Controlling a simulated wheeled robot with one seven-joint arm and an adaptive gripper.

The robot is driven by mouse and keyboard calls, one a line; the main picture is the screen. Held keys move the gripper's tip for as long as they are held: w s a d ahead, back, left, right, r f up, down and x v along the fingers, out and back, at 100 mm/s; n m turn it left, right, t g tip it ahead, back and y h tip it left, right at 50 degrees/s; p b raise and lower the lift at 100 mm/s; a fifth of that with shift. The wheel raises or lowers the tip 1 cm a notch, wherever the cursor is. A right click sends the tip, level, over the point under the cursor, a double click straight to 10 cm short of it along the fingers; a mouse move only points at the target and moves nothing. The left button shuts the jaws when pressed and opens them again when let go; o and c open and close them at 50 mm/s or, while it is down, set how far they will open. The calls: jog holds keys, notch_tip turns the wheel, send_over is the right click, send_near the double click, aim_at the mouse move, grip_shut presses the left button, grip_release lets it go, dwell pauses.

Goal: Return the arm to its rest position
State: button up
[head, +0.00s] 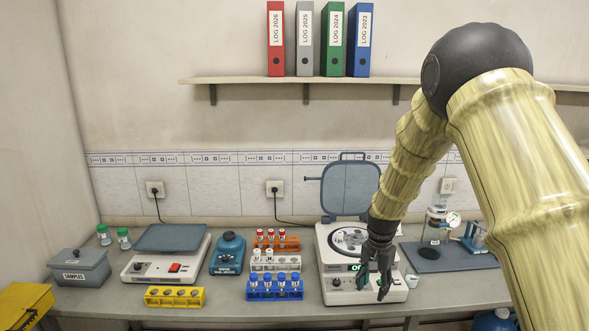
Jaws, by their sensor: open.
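My arm reaches in from the right and bends down toward the bench. My gripper (373,284) is open and points downward in front of the centrifuge (333,268). Its fingers cover part of the centrifuge's front panel, and I cannot tell whether they touch it. Nothing shows between the fingers. The centrifuge's lid (347,188) stands raised, and its round rotor bowl (347,239) is partly hidden by my gripper.
Racks with blue (273,288), white (275,263) and orange (277,243) bodies stand left of the centrifuge. A blue device (228,254), a balance-like machine (165,262) and a yellow rack (175,297) are farther left. Glassware on a dark mat (450,258) stands right. A shelf (290,80) with binders hangs above.

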jog(key=s+d+f+n+b, duration=0.1)
jog(key=s+f, duration=0.5)
jog(key=f, duration=0.3)
jog(key=s+f+n+b, duration=0.1)
jog(key=s+f, duration=0.4)
jog(key=f, duration=0.4)
jog(key=s+d+f+n+b, duration=0.1)
jog(key=s+f+b, duration=0.1)
jog(key=s+f, duration=0.55)
jog(key=s+f+n+b, duration=0.1)
jog(key=s+f, duration=0.3)
jog(key=s, duration=0.5)
jog(key=s+a+f+n+b, duration=0.1)
jog(key=s+f, duration=0.4)
jog(key=s, duration=0.5)
jog(key=s+f+n+b, duration=0.2)
jog(key=s+f+n, duration=0.1)
jog(key=s, duration=0.6)
jog(key=shift+s+a+f, duration=0.25)
jog(key=shift+a+f, duration=0.15)
jog(key=shift+f, duration=0.45)
